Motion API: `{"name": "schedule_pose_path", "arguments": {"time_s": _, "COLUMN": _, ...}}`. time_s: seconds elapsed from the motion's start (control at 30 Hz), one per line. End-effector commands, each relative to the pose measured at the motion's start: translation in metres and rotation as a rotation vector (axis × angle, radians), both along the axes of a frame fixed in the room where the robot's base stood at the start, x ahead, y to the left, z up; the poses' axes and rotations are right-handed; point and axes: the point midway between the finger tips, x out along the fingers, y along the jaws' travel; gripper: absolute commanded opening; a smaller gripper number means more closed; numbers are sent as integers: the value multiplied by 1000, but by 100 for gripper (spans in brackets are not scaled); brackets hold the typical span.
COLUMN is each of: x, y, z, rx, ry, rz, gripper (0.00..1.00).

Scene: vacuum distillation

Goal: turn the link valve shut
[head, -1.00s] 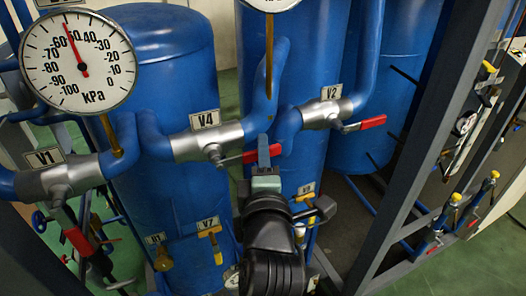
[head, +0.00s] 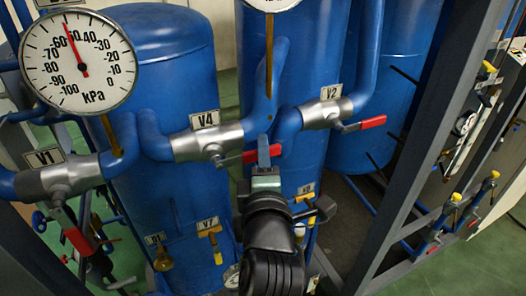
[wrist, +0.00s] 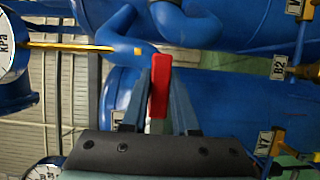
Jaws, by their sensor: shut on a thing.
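The valve labelled V4 (head: 207,140), on the blue pipe between two blue tanks, appears to be the link valve. Its red lever (head: 249,157) extends right from the valve body, roughly along the pipe. My gripper (head: 264,150) reaches up from below and is shut on the outer part of this lever. In the wrist view the red lever (wrist: 159,88) stands between my two blue-grey fingers. My gripper hides part of the lever in the head view.
Valve V2 (head: 325,112) with its red lever (head: 364,124) is to the right. Valve V1 (head: 60,178) is at left, its lever pointing down. A kPa gauge (head: 77,62) stands upper left. Smaller valve V7 (head: 212,240) is below. A grey frame post (head: 410,150) stands at right.

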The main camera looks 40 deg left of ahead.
Motion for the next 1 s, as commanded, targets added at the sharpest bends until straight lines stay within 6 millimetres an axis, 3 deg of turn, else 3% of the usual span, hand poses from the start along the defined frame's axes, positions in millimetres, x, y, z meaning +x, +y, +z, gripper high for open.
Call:
{"name": "schedule_pose_path", "arguments": {"time_s": 0.47, "x": 0, "y": 0, "z": -10, "rx": 40, "ry": 105, "rz": -1, "gripper": 0}}
{"name": "schedule_pose_path", "arguments": {"time_s": 1.0, "x": -13, "y": 5, "z": -45, "rx": 225, "ry": 551, "rz": -2, "gripper": 0}}
